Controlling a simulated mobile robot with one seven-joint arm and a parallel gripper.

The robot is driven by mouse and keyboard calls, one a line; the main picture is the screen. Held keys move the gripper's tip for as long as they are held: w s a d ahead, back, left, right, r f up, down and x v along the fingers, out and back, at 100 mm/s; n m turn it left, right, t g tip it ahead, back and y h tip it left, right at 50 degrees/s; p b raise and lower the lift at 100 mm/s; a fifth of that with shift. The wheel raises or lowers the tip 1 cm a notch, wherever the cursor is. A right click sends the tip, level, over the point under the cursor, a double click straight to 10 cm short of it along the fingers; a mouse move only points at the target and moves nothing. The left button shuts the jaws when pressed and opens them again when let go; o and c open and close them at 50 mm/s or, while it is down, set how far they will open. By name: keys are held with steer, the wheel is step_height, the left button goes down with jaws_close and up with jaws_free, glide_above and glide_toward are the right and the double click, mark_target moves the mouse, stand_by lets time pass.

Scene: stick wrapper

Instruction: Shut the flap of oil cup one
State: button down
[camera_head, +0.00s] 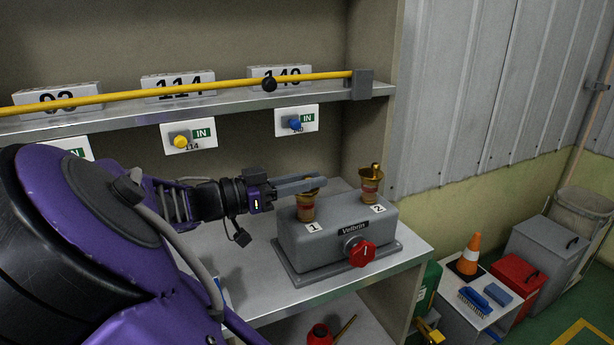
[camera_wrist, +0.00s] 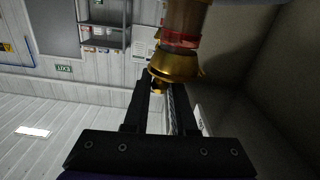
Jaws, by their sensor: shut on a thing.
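Oil cup one (camera_head: 306,208) stands at the left on top of the grey box, behind the label 1. It has a brass top and an amber-red body. My gripper (camera_head: 318,183) reaches in from the left, with its fingers level at the cup's top. In the wrist view, my gripper (camera_wrist: 162,86) is shut on the small brass piece (camera_wrist: 157,88) at the top of oil cup one (camera_wrist: 178,63). The fingers partly hide the flap, and I cannot tell how far it is open.
Oil cup two (camera_head: 371,187) stands to the right on the same grey box (camera_head: 325,245), with a red knob (camera_head: 360,252) on the front. A shelf (camera_head: 220,108) with a yellow bar (camera_head: 200,91) runs behind and above. Bench surface (camera_head: 262,290) is clear in front.

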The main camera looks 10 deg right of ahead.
steer(key=shift+f+m, duration=0.2)
steer(key=shift+m, duration=0.3)
steer(key=c, duration=0.7)
jaws_free()
steer(key=shift+c, duration=0.2)
steer(key=s+a, duration=0.1)
steer(key=a, duration=0.7)
steer(key=s+a+p, duration=0.1)
steer(key=s+a, duration=0.1)
steer(key=a, duration=0.7)
steer(key=shift+s, duration=0.3)
steer(key=shift+a, duration=0.1)
